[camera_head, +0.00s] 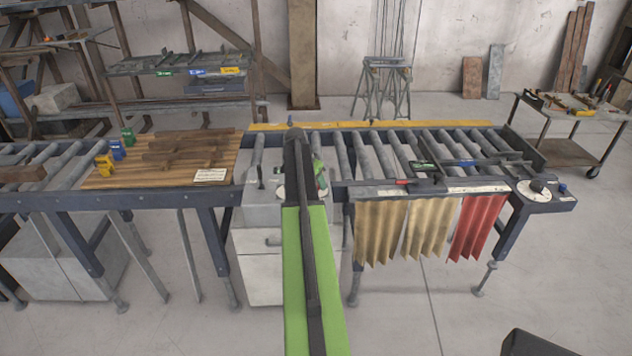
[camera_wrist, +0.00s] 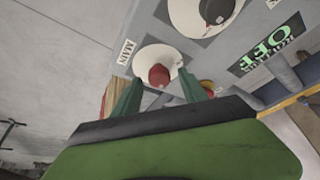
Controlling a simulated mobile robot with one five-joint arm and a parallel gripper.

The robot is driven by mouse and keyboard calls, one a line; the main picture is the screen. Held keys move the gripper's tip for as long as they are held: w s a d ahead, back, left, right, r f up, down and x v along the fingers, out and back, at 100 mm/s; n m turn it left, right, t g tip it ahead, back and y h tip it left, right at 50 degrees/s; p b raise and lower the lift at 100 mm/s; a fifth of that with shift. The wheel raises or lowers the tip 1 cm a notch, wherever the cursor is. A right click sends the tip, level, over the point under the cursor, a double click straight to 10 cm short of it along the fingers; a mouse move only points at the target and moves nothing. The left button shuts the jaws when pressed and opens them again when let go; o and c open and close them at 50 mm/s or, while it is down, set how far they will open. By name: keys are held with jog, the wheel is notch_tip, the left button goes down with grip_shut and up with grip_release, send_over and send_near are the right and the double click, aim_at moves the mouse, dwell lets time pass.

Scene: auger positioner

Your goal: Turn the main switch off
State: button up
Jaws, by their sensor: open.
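The main switch is a red knob (camera_wrist: 159,76) on a white round plate, beside a label reading MAIN (camera_wrist: 126,52), in the wrist view. My gripper (camera_wrist: 160,92) is open, its two green fingers pointing at the switch, one on each side of the knob's lower part. I cannot tell whether the fingers touch the knob. Which way the knob is turned is not clear. In the head view my arm covers most of the grey control box (camera_head: 262,213) on the bench.
A partly hidden red-and-yellow part (camera_wrist: 208,87) is right of the fingers. A roller conveyor (camera_head: 450,150) and a wooden board (camera_head: 110,180) flank the box.

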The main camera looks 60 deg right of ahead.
jog(key=p+v, duration=1.5)
jog(key=v, duration=0.2)
jog(key=shift+f, duration=0.1)
